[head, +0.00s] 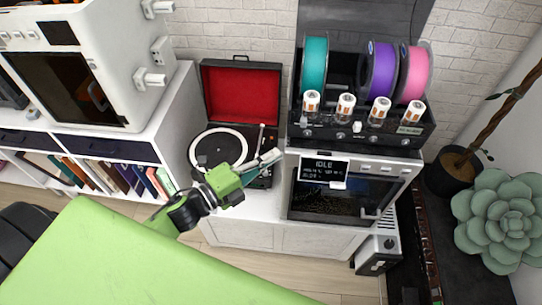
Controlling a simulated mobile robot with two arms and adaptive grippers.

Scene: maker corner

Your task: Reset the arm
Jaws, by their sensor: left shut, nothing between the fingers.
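My left gripper (268,160) reaches up and right from the left arm in the head view. Its fingers are together with nothing between them. It appears in front of the record player (240,110), over the right side of that player's deck as seen from here. I cannot tell how far above the deck it is. My right gripper is not in view.
A printer (345,195) with an "IDLE" screen stands right of the gripper, with teal, purple and pink spools (315,65) above. A white machine (115,75) is upper left. Books (120,177) fill the shelf below. A potted plant (455,170) and a succulent (497,220) are right.

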